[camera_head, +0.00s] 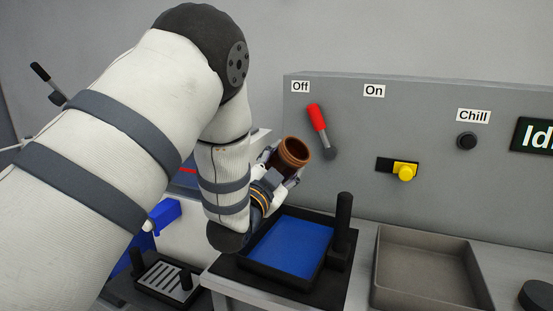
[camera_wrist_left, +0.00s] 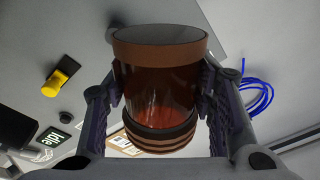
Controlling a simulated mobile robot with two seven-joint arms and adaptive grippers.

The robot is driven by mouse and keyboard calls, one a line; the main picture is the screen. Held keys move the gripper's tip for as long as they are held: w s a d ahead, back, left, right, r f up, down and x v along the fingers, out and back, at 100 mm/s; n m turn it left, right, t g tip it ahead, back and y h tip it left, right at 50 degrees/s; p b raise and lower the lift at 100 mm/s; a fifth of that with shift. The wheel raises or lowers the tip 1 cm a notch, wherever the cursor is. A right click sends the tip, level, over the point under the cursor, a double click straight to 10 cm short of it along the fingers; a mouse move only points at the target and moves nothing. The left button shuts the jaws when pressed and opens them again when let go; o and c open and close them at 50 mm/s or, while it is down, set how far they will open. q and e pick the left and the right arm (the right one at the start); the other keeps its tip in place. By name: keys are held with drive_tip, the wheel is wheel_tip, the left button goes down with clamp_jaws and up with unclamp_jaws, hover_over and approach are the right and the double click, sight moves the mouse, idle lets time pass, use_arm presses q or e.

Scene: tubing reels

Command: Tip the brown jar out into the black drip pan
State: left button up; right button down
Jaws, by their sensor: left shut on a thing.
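The brown jar (camera_head: 293,153) is in the grasp of my left gripper (camera_head: 279,174), up in front of the grey panel. It leans, with its open mouth toward the upper right. In the left wrist view the jar (camera_wrist_left: 158,85) sits between both fingers, its rim at the top and dark ridged bands at its lower end. Something reddish shows low in it; I cannot tell what. A black pan (camera_head: 257,268) with a blue floor lies below the jar on a dark mat. A black post stands at its right corner. My right gripper is not in view.
A grey-brown tray (camera_head: 379,289) is right of the black pan. A black slotted tray (camera_head: 165,279) with posts sits lower left. The grey panel (camera_head: 430,140) behind carries a red lever (camera_head: 317,118) and a yellow knob (camera_head: 404,171). Blue tubing (camera_wrist_left: 259,98) shows in the wrist view.

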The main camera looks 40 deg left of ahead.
sight(295, 171)
use_arm(q)
drive_tip(key=n, duration=0.1)
drive_tip(key=d+n, duration=0.1)
drive_tip(key=n, duration=0.1)
drive_tip(key=n+g, duration=0.1)
drive_tip(key=shift+d+f+n, duration=0.2)
drive_tip(key=shift+f+n, duration=0.1)
drive_tip(key=shift+f, duration=0.1)
drive_tip(key=n, duration=0.2)
drive_tip(key=d+n+g, duration=0.1)
drive_tip(key=shift+d+f+n+y, duration=0.2)
drive_tip(key=shift+f+n+y, duration=0.1)
drive_tip(key=shift+f+n, duration=0.1)
